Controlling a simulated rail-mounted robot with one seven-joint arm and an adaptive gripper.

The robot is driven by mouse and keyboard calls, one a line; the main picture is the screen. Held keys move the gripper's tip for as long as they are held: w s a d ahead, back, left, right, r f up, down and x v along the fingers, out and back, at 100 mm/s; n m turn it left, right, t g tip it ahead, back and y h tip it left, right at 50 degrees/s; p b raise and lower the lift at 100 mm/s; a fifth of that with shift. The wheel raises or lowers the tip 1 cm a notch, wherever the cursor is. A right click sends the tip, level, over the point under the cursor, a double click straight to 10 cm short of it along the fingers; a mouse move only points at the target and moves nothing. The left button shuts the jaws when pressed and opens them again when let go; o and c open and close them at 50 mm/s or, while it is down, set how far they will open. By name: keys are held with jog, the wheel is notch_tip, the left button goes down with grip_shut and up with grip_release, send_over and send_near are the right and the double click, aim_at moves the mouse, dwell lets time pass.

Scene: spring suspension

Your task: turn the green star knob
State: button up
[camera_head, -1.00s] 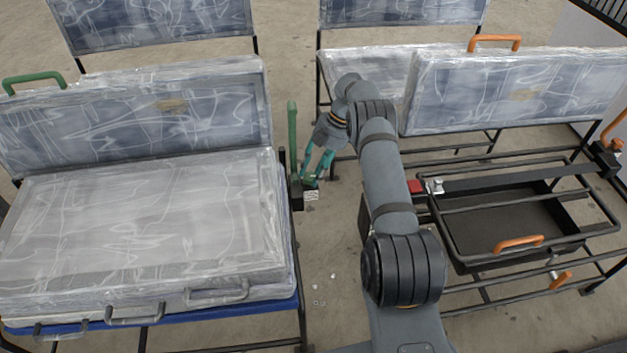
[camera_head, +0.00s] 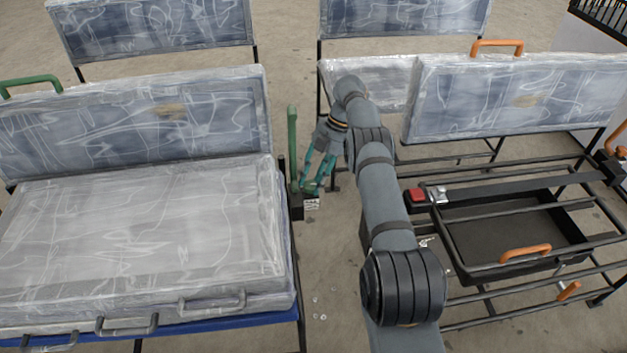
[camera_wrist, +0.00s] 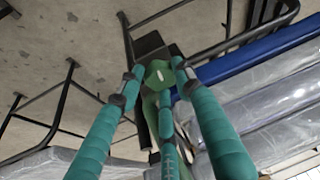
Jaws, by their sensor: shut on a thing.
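The green star knob (camera_wrist: 157,74) sits at the middle of the wrist view, with a pale slot-like mark on its face. My gripper (camera_wrist: 160,82) has its teal fingers closed around the knob, one at each side and one below it in the picture. In the head view my gripper (camera_head: 312,187) is low beside the left seat, at the foot of an upright green handle (camera_head: 292,140). The knob is mostly hidden by the fingers there. A small printed label (camera_head: 312,203) shows just below the fingers.
The plastic-wrapped left seat (camera_head: 140,240) stands close to my gripper's left. On the right are a bare seat frame with a black tray (camera_head: 515,232), a red buckle (camera_head: 416,195) and an orange handle (camera_head: 525,253). Floor between the seats is mostly clear.

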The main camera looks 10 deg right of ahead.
jog(key=shift+s+a+f, duration=0.1)
jog(key=shift+s+a, duration=0.05)
jog(key=shift+a, duration=0.05)
jog(key=o, duration=1.1)
jog(key=shift+o, duration=0.3)
jog(key=shift+d+r+p, duration=0.15)
jog(key=shift+r+p, duration=0.05)
jog(key=shift+p, duration=0.15)
